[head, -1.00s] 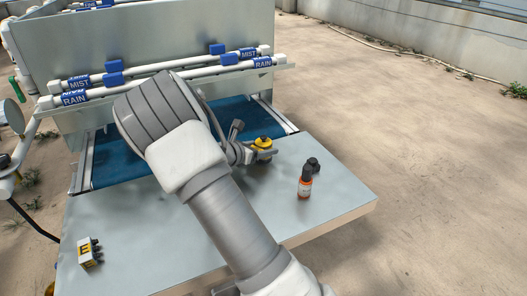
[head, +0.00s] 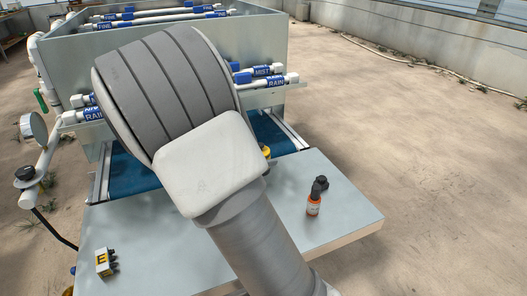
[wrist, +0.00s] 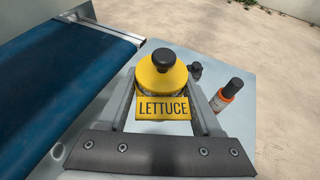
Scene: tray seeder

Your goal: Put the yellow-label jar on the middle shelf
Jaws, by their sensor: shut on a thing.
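The yellow-label jar (wrist: 162,75) has a yellow lid with a black knob and a yellow label reading LETTUCE. My gripper (wrist: 163,88) is shut on it in the wrist view, one finger on each side, with the label facing the camera. In the head view only a yellow sliver of the jar (head: 266,152) shows past my arm, near the belt's front end; the gripper itself is hidden there. I cannot tell whether the jar touches the table below. No middle shelf can be made out in either view.
An orange bottle with a black cap (head: 314,203) stands on the metal table (head: 150,225), right of the jar, with a small black object behind it. A yellow-and-white block marked E (head: 103,262) lies at front left. Pipes and a blue belt (head: 132,176) are behind.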

